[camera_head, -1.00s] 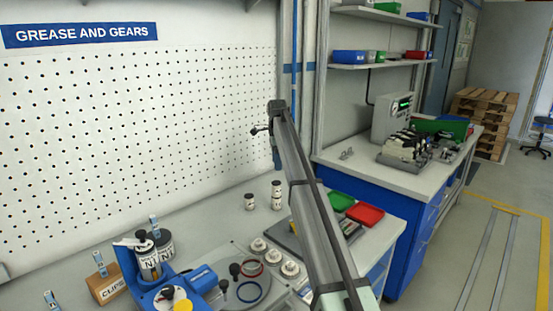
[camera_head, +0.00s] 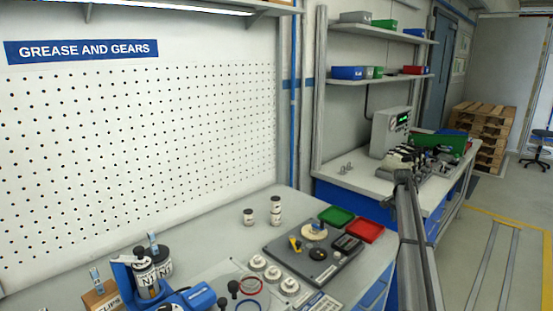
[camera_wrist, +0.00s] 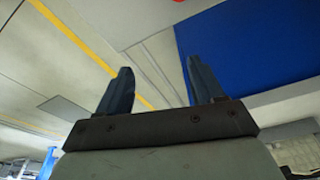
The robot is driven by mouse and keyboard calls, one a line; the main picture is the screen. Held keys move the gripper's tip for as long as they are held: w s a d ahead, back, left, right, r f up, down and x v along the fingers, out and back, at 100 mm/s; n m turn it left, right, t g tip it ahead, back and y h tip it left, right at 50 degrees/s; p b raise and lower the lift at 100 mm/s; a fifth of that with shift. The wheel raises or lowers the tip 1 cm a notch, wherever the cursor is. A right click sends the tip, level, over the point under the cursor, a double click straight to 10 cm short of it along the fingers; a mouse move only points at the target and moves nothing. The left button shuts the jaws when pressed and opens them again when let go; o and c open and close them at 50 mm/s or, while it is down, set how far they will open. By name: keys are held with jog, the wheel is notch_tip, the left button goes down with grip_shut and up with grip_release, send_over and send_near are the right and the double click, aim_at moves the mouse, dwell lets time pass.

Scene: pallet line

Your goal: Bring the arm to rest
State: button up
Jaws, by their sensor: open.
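In the head view my arm (camera_head: 417,250) reaches up from the lower right, in front of the blue bench at the right; the gripper's fingers cannot be made out there. In the wrist view my gripper (camera_wrist: 160,88) shows two dark fingers standing apart, open, with nothing between them. Beyond the fingers are pale floor, a yellow floor line and a blue panel.
The near bench carries a dark fixture plate (camera_head: 290,247), a green tray (camera_head: 337,216), a red tray (camera_head: 365,231), small jars (camera_head: 275,212) and a blue device (camera_head: 190,299). Shelves (camera_head: 385,36) hang behind. Open floor (camera_head: 483,215) lies at the right.

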jog(key=s+d+f+n, duration=0.3)
jog(key=s+d+f, duration=0.7)
jog(key=f, duration=0.4)
jog(key=s+a+f+n+y, duration=0.1)
jog(key=s+a+f, duration=0.3)
jog(key=f, duration=0.2)
jog(key=s+a+f+n+t+y, duration=0.1)
jog(key=s+a+f, duration=0.25)
jog(key=f, duration=0.25)
jog(key=s+a+f+n+y, duration=0.1)
jog(key=s+a+f, duration=0.25)
jog(key=f, duration=0.35)
jog(key=s+a+f+n+g, duration=0.2)
jog(key=s+a+f, duration=0.5)
jog(key=s+a, duration=0.45)
jog(key=s+a+f+n+g, duration=0.1)
jog(key=s+a+f+g, duration=0.1)
jog(key=s+a+f, duration=0.75)
jog(key=s+a+n+g, duration=0.1)
jog(key=s+a, duration=0.2)
jog(key=s, duration=0.6)
jog(key=s+a+r+n+g, duration=0.1)
jog(key=s+a, duration=0.3)
jog(key=s, duration=0.6)
jog(key=s+a+r+n+g, duration=0.1)
jog(key=s+a, duration=0.3)
jog(key=s, duration=0.6)
jog(key=shift+a+g+h, duration=0.25)
jog(key=shift+g+h, duration=0.15)
jog(key=shift+g, duration=0.4)
